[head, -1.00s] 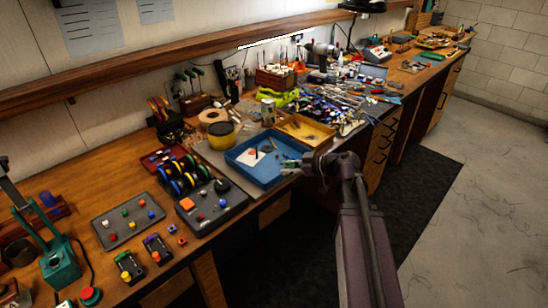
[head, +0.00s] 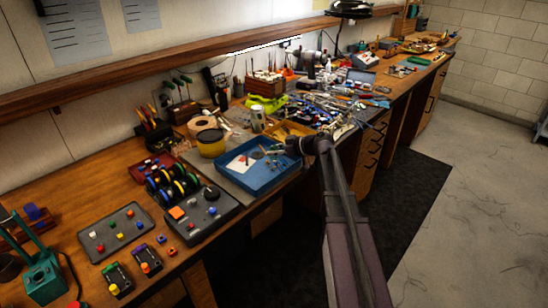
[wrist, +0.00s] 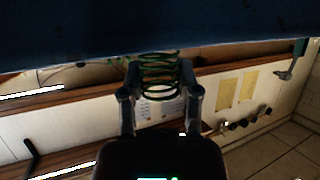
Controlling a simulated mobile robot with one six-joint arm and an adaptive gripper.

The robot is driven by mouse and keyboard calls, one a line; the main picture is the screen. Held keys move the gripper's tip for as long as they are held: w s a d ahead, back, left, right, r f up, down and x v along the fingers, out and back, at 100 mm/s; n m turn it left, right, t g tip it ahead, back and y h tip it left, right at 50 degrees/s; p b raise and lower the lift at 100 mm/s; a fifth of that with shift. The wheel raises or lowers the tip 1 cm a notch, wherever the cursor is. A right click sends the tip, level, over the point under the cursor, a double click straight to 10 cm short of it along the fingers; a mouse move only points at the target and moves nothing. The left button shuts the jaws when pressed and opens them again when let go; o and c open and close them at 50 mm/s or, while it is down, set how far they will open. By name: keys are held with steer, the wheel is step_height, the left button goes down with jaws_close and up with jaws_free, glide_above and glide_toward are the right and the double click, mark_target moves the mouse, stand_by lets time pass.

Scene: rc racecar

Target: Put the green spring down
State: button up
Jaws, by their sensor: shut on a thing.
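In the wrist view my gripper (wrist: 160,97) is shut on the green spring (wrist: 160,75), whose coils show between the two fingers with some orange glints. In the head view my gripper (head: 282,147) is at the back right part of the blue tray (head: 262,188), by its rim. The spring is too small to make out clearly there. A dark blue surface (wrist: 130,30) fills the top of the wrist view, close to the spring; whether they touch I cannot tell.
A white card (head: 240,163) and small parts lie in the blue tray. A yellow tray (head: 290,131) stands behind it, and a yellow tub (head: 211,143) to its left. A dark control box (head: 203,214) is nearer. Tools crowd the bench farther back.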

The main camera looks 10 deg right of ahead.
mark_target(274, 164)
stand_by(0.3)
steer(key=shift+w+f, duration=0.2)
steer(key=shift+w, duration=0.65)
steer(key=shift+s+f+b, duration=0.15)
steer(key=shift+f+b, duration=1.45)
steer(key=shift+b, duration=0.25)
steer(key=shift+f, duration=0.1)
steer(key=o, duration=0.7)
steer(key=shift+o, duration=0.2)
